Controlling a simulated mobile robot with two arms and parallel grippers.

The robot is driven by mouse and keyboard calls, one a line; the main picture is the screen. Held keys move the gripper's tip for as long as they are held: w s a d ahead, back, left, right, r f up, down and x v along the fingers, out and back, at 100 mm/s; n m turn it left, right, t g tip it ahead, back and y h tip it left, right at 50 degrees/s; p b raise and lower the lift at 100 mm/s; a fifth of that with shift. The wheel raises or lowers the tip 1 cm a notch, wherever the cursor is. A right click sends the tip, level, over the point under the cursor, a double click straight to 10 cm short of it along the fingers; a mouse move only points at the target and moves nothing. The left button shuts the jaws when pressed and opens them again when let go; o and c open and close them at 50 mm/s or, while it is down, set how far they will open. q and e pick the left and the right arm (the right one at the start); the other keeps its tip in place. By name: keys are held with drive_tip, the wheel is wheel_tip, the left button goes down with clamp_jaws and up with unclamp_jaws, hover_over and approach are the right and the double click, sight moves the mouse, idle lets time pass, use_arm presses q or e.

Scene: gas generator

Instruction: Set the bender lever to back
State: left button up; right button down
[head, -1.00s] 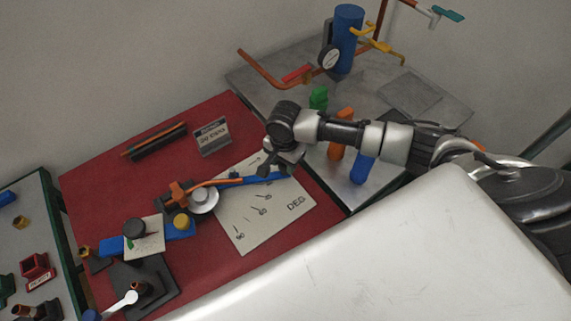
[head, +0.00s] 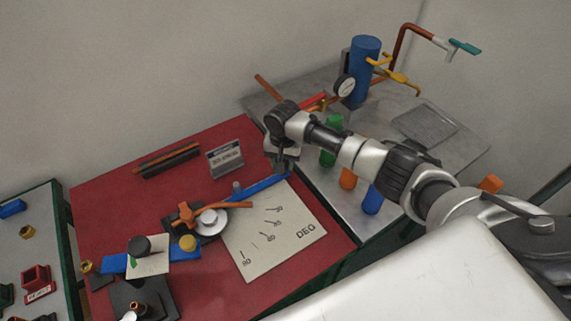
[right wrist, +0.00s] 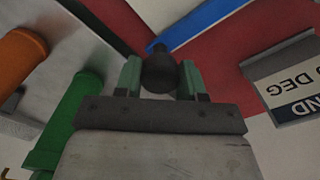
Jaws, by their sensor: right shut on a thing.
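The bender (head: 208,221) stands on the red bench top, with a round silver die and an orange tube (head: 235,205) across it. Its blue lever (head: 258,189) runs up and right from the bender, along the upper edge of the white angle card. The blue bar also shows in the right wrist view (right wrist: 200,24). My right gripper (head: 282,167) is at the lever's far end. In the right wrist view its green-grey fingers (right wrist: 160,78) are shut on the dark lever knob (right wrist: 158,68). My left gripper is not in view.
The DEG card (head: 275,250) lies right of the bender. A small sign (head: 225,160) stands behind the lever. Green (head: 333,140), orange (head: 348,178) and blue (head: 372,200) cylinders are on the grey table, close to my right arm. A blue tank (head: 361,70) stands farther back.

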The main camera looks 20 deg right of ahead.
drive_tip(key=shift+w+r, duration=0.1)
drive_tip(key=c, duration=1)
unclamp_jaws()
drive_tip(key=o, duration=0.3)
drive_tip(key=shift+w, duration=0.15)
drive_tip(key=shift+o, duration=0.2)
wheel_tip(320, 180, up, 11)
drive_tip(key=shift+f+b, duration=0.2)
drive_tip(key=shift+b, duration=0.25)
drive_tip(key=shift+f, duration=0.1)
